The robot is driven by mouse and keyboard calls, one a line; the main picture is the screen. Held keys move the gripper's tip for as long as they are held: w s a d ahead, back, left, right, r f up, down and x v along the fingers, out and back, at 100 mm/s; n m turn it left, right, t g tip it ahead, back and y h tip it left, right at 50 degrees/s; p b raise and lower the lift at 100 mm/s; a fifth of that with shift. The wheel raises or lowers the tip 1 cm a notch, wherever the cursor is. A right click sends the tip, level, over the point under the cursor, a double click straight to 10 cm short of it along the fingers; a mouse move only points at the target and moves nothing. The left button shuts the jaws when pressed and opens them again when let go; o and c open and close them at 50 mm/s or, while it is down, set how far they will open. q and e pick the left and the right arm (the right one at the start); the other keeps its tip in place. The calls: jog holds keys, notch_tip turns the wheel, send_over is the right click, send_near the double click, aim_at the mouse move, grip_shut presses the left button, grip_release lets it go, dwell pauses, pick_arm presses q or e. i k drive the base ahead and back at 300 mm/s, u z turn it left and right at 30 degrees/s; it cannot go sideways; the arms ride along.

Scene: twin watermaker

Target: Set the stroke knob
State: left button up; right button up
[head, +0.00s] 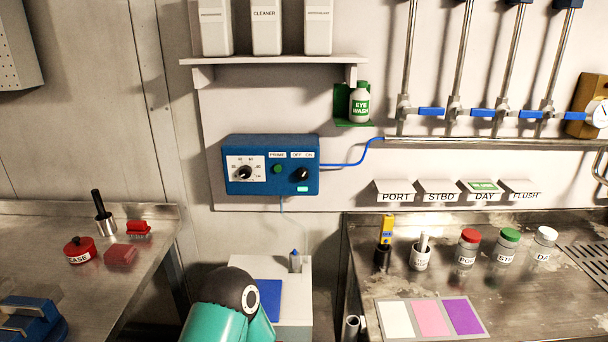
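A blue control box (271,165) is fixed to the wall at mid-left. The stroke knob (245,172), as I take it, is the black knob on the box's white dial plate (235,168); its exact setting is too small to read. Nothing touches the stroke knob. Neither of my grippers shows; only a teal link of my arm stands at the bottom centre, below the box.
A shelf (270,61) with white containers is above the box, and an eye wash bottle (360,103) is to its right. Steel counters lie left and right, the right one holding several jars and a colour card (431,318). The space before the box is clear.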

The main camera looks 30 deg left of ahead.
aim_at(245, 172)
jog(key=z, duration=0.35)
jog(key=k, duration=1.1)
jog(key=u, duration=0.75)
jog(key=i, duration=0.5)
jog(key=u, duration=0.1)
